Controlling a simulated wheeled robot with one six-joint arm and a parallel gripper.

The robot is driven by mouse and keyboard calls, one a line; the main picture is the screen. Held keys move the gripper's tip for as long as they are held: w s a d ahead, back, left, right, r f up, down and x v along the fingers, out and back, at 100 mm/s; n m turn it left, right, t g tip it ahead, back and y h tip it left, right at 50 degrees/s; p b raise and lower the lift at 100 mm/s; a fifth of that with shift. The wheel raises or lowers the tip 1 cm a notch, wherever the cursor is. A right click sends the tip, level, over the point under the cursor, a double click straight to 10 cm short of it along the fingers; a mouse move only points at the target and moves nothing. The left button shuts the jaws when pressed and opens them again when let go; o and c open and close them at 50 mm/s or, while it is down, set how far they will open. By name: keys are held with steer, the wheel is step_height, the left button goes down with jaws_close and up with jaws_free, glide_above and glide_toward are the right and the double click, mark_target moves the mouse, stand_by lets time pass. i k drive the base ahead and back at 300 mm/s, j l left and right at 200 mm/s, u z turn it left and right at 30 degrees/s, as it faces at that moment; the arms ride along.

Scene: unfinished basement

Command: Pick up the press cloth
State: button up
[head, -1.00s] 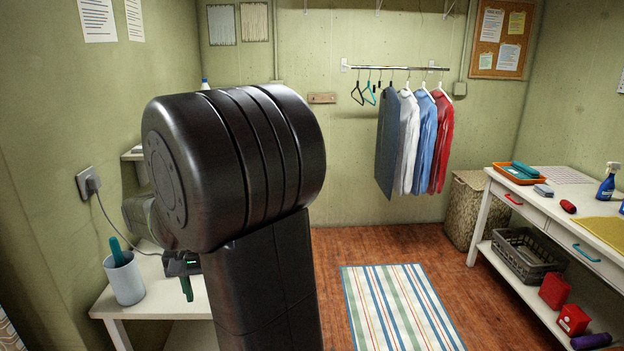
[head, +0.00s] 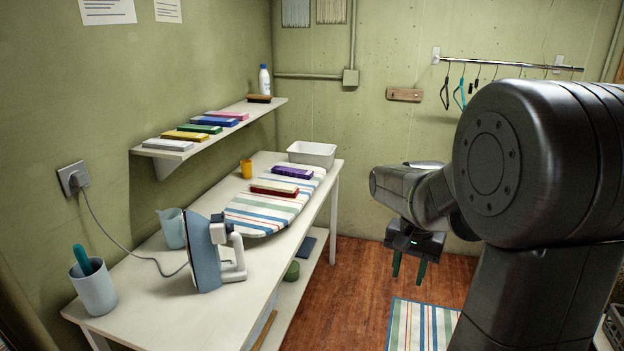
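No thing in view is plainly marked as the press cloth. Flat, folded-looking pieces lie on the striped ironing board: a purple one (head: 292,172) and a cream one (head: 273,186) on or against a red one (head: 280,192). More flat pieces lie in a row on the wall shelf: white (head: 168,144), yellow (head: 186,136), green (head: 199,129), blue (head: 214,122) and pink (head: 227,115). I cannot tell which is the press cloth. My gripper (head: 408,268) points down, right of the table, over the floor. Its two dark green fingers are apart with nothing between them.
The white table (head: 150,314) holds an upright iron (head: 205,252) with a wall cord, a jug (head: 172,228), a cup (head: 93,287), an orange tumbler (head: 246,169) and a white basin (head: 312,153). The wall shelf (head: 180,152) overhangs its left side.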

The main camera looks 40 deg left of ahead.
mark_target(276, 186)
steer(key=i+j+u, duration=0.15)
steer(key=i+u, duration=0.2)
steer(key=i, duration=0.2)
steer(key=i+u, duration=0.35)
steer(key=i, duration=0.2)
steer(key=i+l+u, duration=0.2)
steer(key=i+u, duration=0.15)
steer(key=i, duration=0.15)
steer(key=i+u, duration=0.75)
steer(key=i+l+u, duration=0.25)
steer(key=i+u, duration=0.15)
steer(key=i+l+u, duration=0.25)
steer(key=u, duration=0.15)
steer(key=i+l+u, duration=0.8)
